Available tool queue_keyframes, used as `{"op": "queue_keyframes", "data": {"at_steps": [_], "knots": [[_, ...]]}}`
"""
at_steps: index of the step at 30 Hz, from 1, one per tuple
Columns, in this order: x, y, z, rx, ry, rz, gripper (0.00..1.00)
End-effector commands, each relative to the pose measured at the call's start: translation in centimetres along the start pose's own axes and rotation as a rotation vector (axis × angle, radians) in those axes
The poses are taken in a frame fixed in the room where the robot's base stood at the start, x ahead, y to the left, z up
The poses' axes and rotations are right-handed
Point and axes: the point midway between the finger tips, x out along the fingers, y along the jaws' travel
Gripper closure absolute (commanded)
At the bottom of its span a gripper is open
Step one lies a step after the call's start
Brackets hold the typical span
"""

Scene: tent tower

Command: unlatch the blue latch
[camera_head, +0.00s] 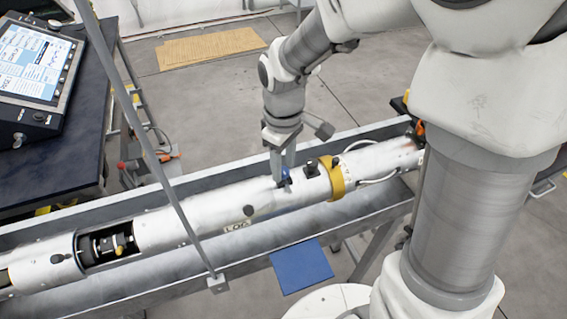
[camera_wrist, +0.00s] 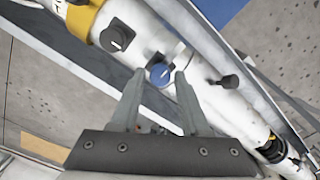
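The blue latch (camera_wrist: 160,75) is a small round blue knob on top of a long white cylindrical tool (camera_head: 185,219). In the wrist view it lies just beyond and between my fingertips. In the head view the latch (camera_head: 285,174) shows as a small blue spot by the fingers. My gripper (camera_head: 281,170) points down at the tool from above. In the wrist view my gripper (camera_wrist: 157,75) has its two fingers apart, with a gap around the latch. I cannot tell whether either finger touches it.
A black knob (camera_wrist: 117,36) and a dark peg (camera_wrist: 228,81) flank the latch. A yellow band (camera_head: 337,178) circles the tool, which lies in a long metal trough (camera_head: 200,297). A thin grey post (camera_head: 150,150) rises before the tool. A console (camera_head: 38,62) stands at upper left.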

Motion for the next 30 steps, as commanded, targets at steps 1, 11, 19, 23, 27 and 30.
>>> {"op": "queue_keyframes", "data": {"at_steps": [1,11,19,23,27,30], "knots": [[0.0,0.0,0.0,0.000,0.000,0.000,0.44],[0.0,0.0,0.0,0.001,-0.001,-0.001,0.37],[-3.5,0.1,0.0,0.001,0.003,0.003,0.37],[-6.8,0.1,-0.1,0.000,0.004,0.004,0.37],[-10.3,0.0,-0.1,0.001,0.003,0.002,0.37],[-12.6,0.0,-0.1,0.001,0.003,0.003,0.37]]}}
